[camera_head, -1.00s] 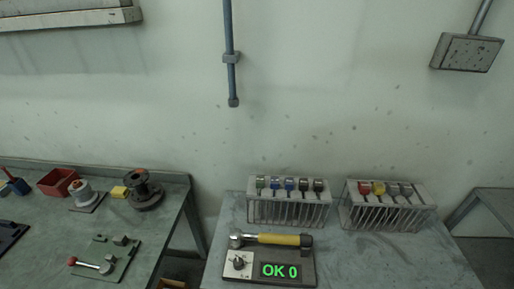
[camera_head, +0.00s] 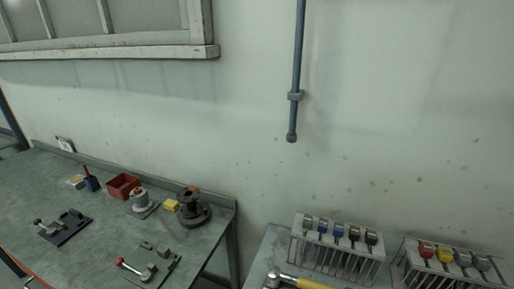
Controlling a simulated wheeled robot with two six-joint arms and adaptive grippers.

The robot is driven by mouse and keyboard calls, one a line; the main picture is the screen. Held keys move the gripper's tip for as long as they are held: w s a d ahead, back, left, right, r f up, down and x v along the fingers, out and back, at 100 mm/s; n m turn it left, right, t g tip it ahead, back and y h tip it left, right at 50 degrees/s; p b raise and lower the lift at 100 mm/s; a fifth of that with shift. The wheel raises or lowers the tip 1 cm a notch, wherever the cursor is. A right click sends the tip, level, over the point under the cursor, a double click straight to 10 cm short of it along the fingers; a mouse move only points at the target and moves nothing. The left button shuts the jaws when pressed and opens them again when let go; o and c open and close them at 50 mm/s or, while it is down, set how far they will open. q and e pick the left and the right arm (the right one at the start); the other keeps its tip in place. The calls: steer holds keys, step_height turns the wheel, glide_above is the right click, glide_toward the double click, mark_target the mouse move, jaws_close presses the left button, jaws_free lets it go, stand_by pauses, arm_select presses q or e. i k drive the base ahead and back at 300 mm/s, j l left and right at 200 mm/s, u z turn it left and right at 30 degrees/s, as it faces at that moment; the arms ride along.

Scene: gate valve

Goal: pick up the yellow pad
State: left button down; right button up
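A small yellow pad (camera_head: 171,204) lies on the left workbench (camera_head: 104,241), near its back right part. It sits just left of a dark round valve part (camera_head: 192,210) and right of a grey and white cylinder part with a red top (camera_head: 140,200). Neither of my grippers shows in the head view.
A dark fixture (camera_head: 64,227) and a green plate with a red-knobbed lever (camera_head: 146,266) lie in front. The right table holds two racks (camera_head: 337,251) and a yellow-handled tool (camera_head: 312,284).

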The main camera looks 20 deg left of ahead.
mark_target(170, 205)
steer(key=u, duration=1.3)
